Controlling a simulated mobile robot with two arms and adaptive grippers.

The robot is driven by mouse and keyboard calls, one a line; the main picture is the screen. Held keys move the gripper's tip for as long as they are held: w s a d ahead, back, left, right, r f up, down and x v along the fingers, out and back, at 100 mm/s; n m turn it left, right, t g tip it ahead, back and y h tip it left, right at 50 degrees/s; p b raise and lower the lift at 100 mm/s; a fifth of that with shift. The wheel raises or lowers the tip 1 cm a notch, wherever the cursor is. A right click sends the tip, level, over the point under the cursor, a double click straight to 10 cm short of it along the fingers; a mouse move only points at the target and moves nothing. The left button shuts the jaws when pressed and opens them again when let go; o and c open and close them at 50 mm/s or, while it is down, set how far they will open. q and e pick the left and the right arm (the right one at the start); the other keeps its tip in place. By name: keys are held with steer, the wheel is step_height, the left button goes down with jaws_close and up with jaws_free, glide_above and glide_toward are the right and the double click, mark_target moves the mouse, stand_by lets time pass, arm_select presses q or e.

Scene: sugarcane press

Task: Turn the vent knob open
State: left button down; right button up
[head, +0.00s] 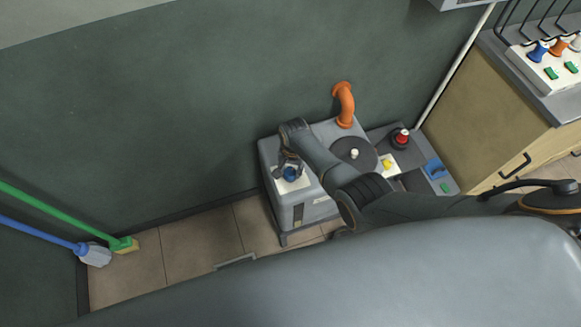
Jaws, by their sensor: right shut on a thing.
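A blue knob (290,174) sits on a pale plate on top of a grey machine (285,214) against the wall; it looks like the vent knob. My right gripper (288,167) reaches down onto it from above and is shut on it. The fingers hide part of the knob, so its turn angle cannot be read. My left gripper is not in view.
An orange bent pipe (344,105) rises behind a dark round lid (354,153). To the right are a yellow knob (387,164), a red button (401,137) and a blue handle (435,169). A wooden cabinet (500,110) stands right; green (60,212) and blue (38,232) brooms lean left.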

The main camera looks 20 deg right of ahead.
mark_target(292, 172)
steer(key=m, duration=0.4)
steer(key=shift+w+m+p, duration=0.1)
steer(key=shift+m+p, duration=0.3)
stand_by(0.4)
steer(key=o, duration=1.2)
steer(key=shift+s+d+r, duration=0.1)
steer(key=shift+s+r, duration=0.05)
steer(key=shift+r, duration=2.9)
steer(key=shift+s+d+r, duration=0.1)
steer(key=shift+r, duration=2.9)
